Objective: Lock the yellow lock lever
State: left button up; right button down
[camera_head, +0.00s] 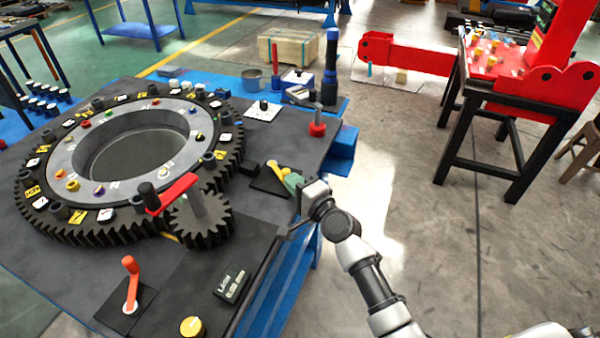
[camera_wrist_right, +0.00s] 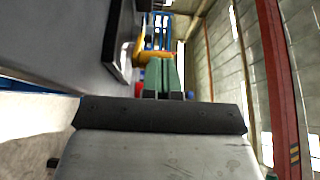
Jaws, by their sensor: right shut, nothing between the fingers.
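The yellow lock lever (camera_head: 276,168) sits on a small black base plate (camera_head: 266,184) near the right edge of the dark table. Its arm slants toward my right gripper (camera_head: 291,181). The gripper has green fingers, which are shut and hold nothing. The fingertips are right at the lever's near end; I cannot tell whether they touch it. In the right wrist view the shut green fingers (camera_wrist_right: 161,74) point at the yellow lever (camera_wrist_right: 148,52), which shows just beyond them. My left gripper is not in view.
A large toothed ring (camera_head: 60,228) fills the table's left, with a small gear (camera_head: 202,224) and red arm beside it. An orange lever (camera_head: 131,268) and a yellow knob (camera_head: 192,326) are nearer. A red-topped post (camera_head: 317,128) stands behind the yellow lever.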

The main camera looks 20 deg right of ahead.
jog(key=shift+s+a+r+m+h, duration=0.1)
jog(key=shift+a+m+h, duration=0.2)
jog(key=shift+a+p, duration=0.1)
jog(key=shift+p, duration=0.25)
jog(key=shift+a+p, duration=0.35)
jog(key=shift+a, duration=0.05)
jog(key=shift+s+a, duration=0.1)
jog(key=shift+a+p, duration=0.3)
jog(key=shift+a, duration=0.55)
jog(key=shift+d+f, duration=0.1)
jog(key=shift+f, duration=0.1)
